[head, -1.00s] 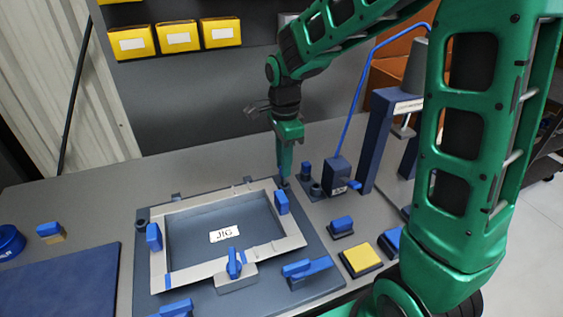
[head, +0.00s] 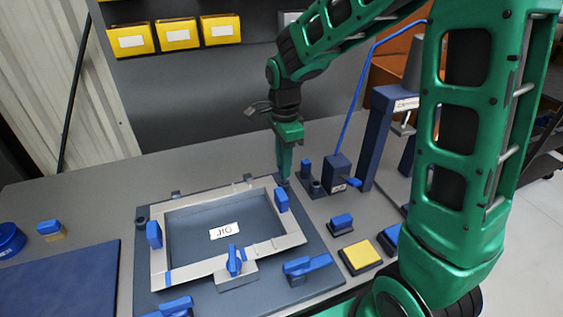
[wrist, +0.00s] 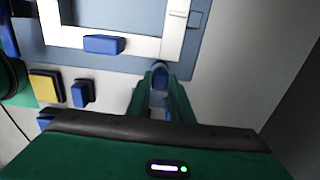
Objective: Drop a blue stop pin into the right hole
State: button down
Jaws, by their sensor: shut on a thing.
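My gripper (head: 284,178) points straight down at the back right corner of the jig plate (head: 306,262). It is shut on a blue stop pin, which shows between the fingertips in the wrist view (wrist: 160,76). The fingertips are at or just above the plate corner. They hide the right hole, so I cannot tell whether the pin is in it. A dark round hole (head: 142,222) shows at the plate's back left corner. Another blue pin (head: 306,166) stands in a small dark holder right of my gripper, beside an empty-looking socket (head: 316,188).
A pale rectangular frame (head: 160,262) with blue clamps lies on the jig plate. A dark blue block with a lever (head: 337,172) and a blue press stand (head: 375,135) rise close to the right. A yellow-topped block (head: 361,257) is in front. The bench behind is clear.

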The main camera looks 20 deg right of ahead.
jog(key=shift+f, duration=0.75)
dwell(1.0)
jog(key=c, duration=1.1)
grip_release()
jog(key=shift+r, duration=0.1)
jog(key=shift+r, duration=3.4)
